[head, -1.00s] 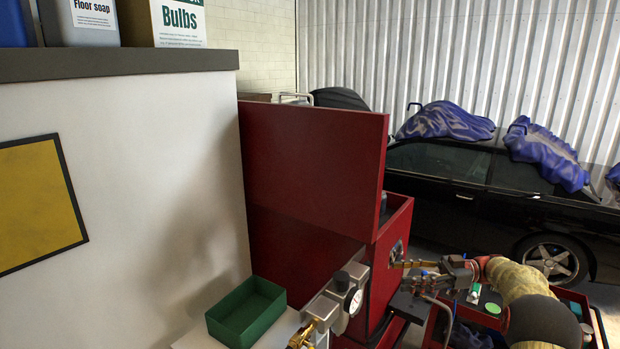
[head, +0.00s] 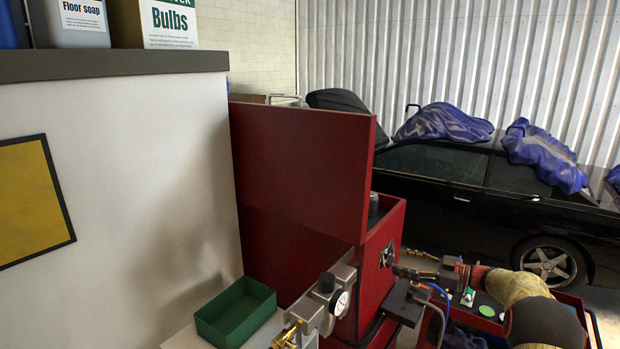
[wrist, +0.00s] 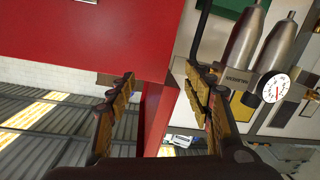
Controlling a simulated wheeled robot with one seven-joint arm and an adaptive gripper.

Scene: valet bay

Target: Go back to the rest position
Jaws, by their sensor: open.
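My gripper (head: 412,263) is at the lower right of the head view, beside the front of the red cabinet (head: 300,180), with my arm reaching in from the lower right. In the wrist view my gripper (wrist: 165,88) has its two brown, ridged fingers spread wide apart. Nothing sits between them. Behind the gap is the edge of the red cabinet (wrist: 75,40). I cannot tell whether a finger touches the cabinet.
A regulator with a gauge (head: 338,302) stands left of the gripper. A green tray (head: 236,312) lies on a white surface. A red cart (head: 575,308) is below my arm. A black car (head: 440,195) with blue cloths stands behind. A white wall block (head: 140,180) fills the left.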

